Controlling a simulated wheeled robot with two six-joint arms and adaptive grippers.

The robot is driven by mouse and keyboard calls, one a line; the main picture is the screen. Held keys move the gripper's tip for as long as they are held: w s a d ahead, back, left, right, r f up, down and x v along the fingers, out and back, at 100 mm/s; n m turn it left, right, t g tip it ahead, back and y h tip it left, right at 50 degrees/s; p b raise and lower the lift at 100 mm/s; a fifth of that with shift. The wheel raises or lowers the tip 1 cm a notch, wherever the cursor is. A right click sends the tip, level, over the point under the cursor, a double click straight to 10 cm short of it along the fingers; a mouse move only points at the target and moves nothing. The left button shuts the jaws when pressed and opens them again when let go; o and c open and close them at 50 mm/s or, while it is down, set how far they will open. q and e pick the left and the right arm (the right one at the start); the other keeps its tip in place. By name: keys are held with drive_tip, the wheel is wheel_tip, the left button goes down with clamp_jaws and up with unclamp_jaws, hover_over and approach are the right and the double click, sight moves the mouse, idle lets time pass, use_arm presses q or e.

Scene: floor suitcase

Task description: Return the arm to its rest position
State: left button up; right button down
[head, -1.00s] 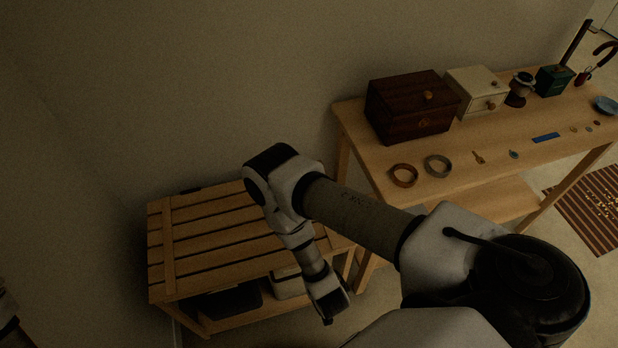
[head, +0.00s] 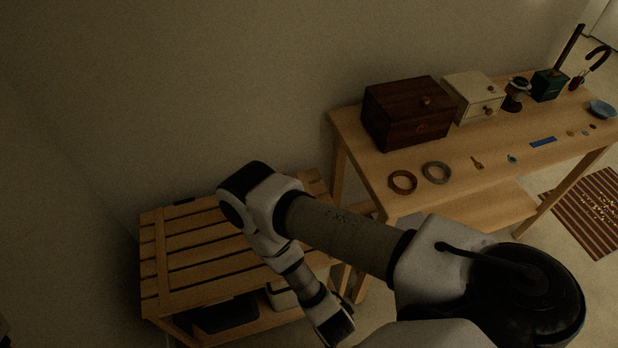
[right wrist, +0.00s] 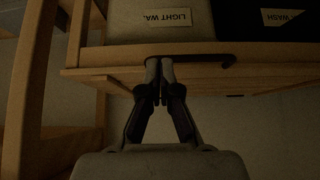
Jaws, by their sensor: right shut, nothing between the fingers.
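My right arm (head: 340,232) reaches in from the lower right of the head view, bent at the elbow, with its forearm hanging in front of the slatted wooden bench (head: 190,215). My right gripper (right wrist: 160,98) is shut and empty in the right wrist view. Its fingertips appear close to the bench's lower shelf edge (right wrist: 105,55); I cannot tell whether they touch. In the head view the gripper is at the bottom, largely dark. My left gripper is out of view.
Below the bench slats are a dark bin (head: 226,313) and a pale bin (head: 282,294); a "LIGHT WA" label (right wrist: 169,18) shows up close. The wooden table (head: 450,200) at right holds a brown box (head: 405,110), a cream drawer box (head: 468,95), rings and small items.

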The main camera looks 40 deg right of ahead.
drive_tip(key=d+v, duration=0.1)
drive_tip(key=v, duration=0.3)
drive_tip(key=w+d+r+m+g, duration=0.1)
drive_tip(key=w+d+r+m, duration=0.1)
drive_tip(key=w+d+r, duration=0.5)
drive_tip(key=s+a+n+g+y, duration=0.1)
drive_tip(key=s+a+n+g, duration=0.1)
drive_tip(key=s, duration=0.4)
drive_tip(key=s+a+n+g+y, duration=0.1)
drive_tip(key=s+a+n+g, duration=0.1)
drive_tip(key=s+g, duration=0.2)
drive_tip(key=s, duration=0.2)
drive_tip(key=shift+s+n+g, duration=0.3)
drive_tip(key=shift+s+n, duration=0.1)
drive_tip(key=shift+d+r, duration=0.1)
drive_tip(key=shift+r, duration=0.05)
